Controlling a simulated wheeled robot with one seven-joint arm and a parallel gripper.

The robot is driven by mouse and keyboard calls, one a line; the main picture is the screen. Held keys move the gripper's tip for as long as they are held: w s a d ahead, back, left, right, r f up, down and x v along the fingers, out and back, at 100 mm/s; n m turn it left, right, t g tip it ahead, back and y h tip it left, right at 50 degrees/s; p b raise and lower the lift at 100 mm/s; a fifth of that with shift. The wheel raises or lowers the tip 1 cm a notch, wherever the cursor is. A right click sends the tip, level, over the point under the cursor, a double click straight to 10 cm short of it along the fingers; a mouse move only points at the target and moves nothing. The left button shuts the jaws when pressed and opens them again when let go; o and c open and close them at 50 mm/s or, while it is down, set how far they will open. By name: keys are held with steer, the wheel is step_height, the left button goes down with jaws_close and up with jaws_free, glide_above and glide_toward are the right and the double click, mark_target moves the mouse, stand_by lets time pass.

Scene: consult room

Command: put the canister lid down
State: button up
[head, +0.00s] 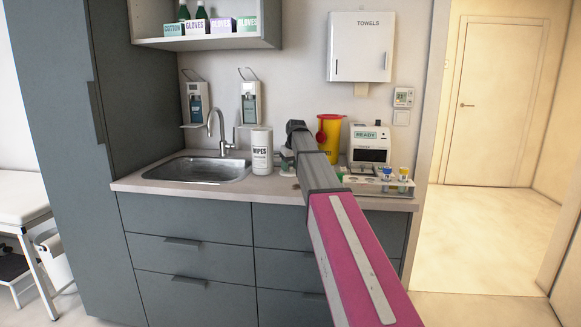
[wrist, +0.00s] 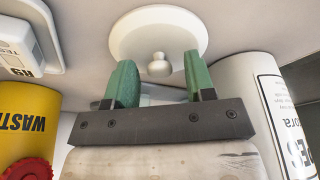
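The canister lid is a white round disc with a small knob (wrist: 158,20). In the wrist view, which is upside down, it lies flat on the counter, knob towards me. My gripper (wrist: 160,64) has its two green fingers apart, one on each side of the knob, with a visible gap to each. In the head view my arm reaches over the counter and hides most of the gripper; a small part of the lid (head: 287,173) seems to show below it. A white wipes canister (head: 262,153) stands upright left of the gripper; it also shows in the wrist view (wrist: 250,105).
A yellow waste bin with a red lid (head: 329,150) stands right of my gripper. Beyond it are a device reading READY (head: 369,153) and a rack of tubes (head: 376,186). The sink (head: 197,170) is at left. Free counter (head: 232,190) lies along the front edge.

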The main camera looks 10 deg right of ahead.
mark_target(294, 174)
steer(key=v, duration=1.2)
steer(key=shift+r, duration=0.2)
